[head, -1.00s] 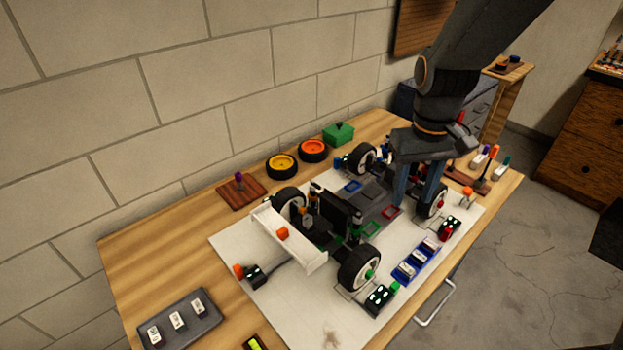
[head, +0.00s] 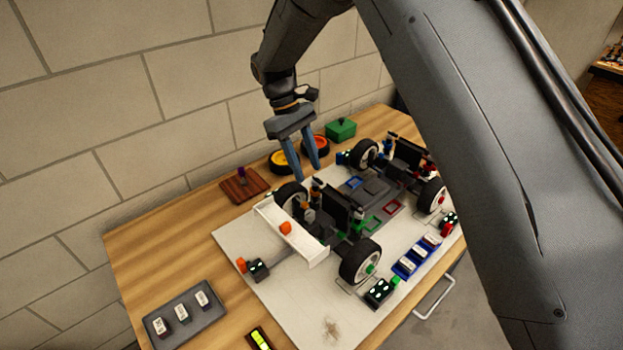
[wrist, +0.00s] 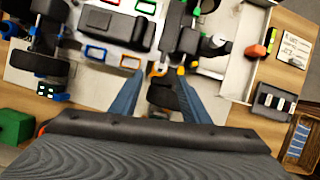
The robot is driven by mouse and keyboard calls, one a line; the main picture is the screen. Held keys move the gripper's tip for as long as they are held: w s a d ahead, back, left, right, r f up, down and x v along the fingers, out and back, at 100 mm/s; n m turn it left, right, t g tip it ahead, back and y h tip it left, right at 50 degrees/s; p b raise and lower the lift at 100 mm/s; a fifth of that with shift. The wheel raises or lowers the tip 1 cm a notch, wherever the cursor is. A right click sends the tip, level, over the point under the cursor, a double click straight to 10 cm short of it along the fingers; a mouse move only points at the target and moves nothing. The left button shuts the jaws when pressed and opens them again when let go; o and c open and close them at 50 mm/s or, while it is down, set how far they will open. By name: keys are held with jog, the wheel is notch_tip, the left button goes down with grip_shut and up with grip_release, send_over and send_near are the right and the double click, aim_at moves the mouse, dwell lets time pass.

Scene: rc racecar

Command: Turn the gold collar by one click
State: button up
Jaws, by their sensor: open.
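The RC car chassis (head: 372,190) stands on a white mat, with a white rear wing (head: 290,232) on its near end. My gripper (head: 309,172) is above the car's rear wheel (head: 291,195) on the wall side, fingers pointing down and apart with nothing between them. In the wrist view my open gripper (wrist: 158,80) straddles the space over that dark wheel (wrist: 163,96). A small orange-gold ring (wrist: 158,72) shows just beyond the fingertips, with a yellow part beside the right fingertip. I cannot tell for certain which is the gold collar; its click position is not readable.
Yellow-hubbed and orange-hubbed spare wheels (head: 284,162) lie behind the gripper, near a green box (head: 340,130). A brown block with a purple knob (head: 243,186) is to the left. A grey tray (head: 184,320) and blue tray (head: 417,256) hold small parts. My arm hides the table's right side.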

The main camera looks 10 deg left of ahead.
aim_at(312, 188)
jog(key=shift+p+x, duration=0.75)
jog(key=shift+x, duration=1.75)
jog(key=c, duration=1)
jog(key=o, duration=1)
jog(key=b+v, duration=0.3)
jog(key=v, duration=0.4)
jog(key=shift+r, duration=0.4)
jog(key=shift+w+a, duration=0.1)
jog(key=shift+a, duration=0.05)
jog(key=shift+c, duration=0.2)
